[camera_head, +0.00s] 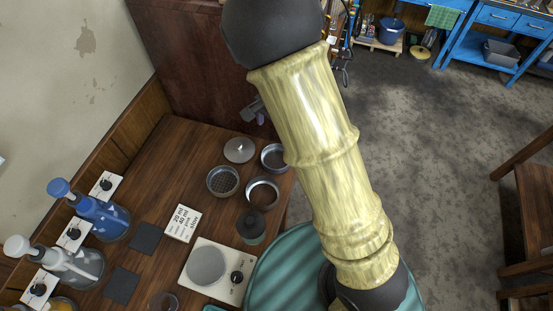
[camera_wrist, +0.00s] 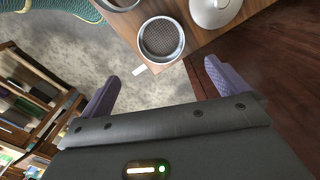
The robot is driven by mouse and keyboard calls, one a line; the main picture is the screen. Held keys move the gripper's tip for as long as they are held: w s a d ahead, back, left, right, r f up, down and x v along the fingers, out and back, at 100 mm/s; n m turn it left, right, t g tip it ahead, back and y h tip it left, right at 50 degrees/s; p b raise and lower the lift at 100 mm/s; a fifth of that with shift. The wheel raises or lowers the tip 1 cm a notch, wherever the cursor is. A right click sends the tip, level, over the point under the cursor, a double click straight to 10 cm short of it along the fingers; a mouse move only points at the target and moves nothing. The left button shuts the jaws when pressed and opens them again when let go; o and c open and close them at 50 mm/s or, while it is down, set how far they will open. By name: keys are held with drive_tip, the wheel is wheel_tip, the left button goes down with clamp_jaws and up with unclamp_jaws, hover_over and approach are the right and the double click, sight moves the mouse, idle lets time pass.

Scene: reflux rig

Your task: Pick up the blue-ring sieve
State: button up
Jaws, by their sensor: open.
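A round mesh sieve (camera_wrist: 161,40) with a grey metal rim lies near the table edge in the wrist view, just ahead of my gripper (camera_wrist: 163,72). In the head view this looks like the sieve (camera_head: 273,157) at the table's right edge, partly behind my arm. Another mesh sieve (camera_head: 223,181) lies to its left, and an open ring (camera_head: 262,191) lies below it. I cannot make out a clear blue ring on any of them. My gripper's purple fingers are spread and empty, apart from the sieve. In the head view my gripper (camera_head: 259,112) is partly hidden.
A grey lid (camera_head: 239,150) lies beside the sieves; its knob shows in the wrist view (camera_wrist: 213,8). A dark-topped jar (camera_head: 251,226), a hotplate (camera_head: 209,266) and a text card (camera_head: 182,223) share the wooden table (camera_head: 150,190). A dark wooden panel (camera_head: 180,60) rises behind.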

hover_over(276, 160)
wheel_tip(276, 160, down, 10)
drive_tip(key=shift+s+r, duration=0.1)
drive_tip(key=shift+s, duration=0.05)
drive_tip(key=shift+d, duration=0.1)
drive_tip(key=shift+f+p, duration=0.85)
drive_tip(key=shift+f, duration=1.8)
drive_tip(key=shift+c, duration=0.2)
drive_tip(key=c, duration=0.7)
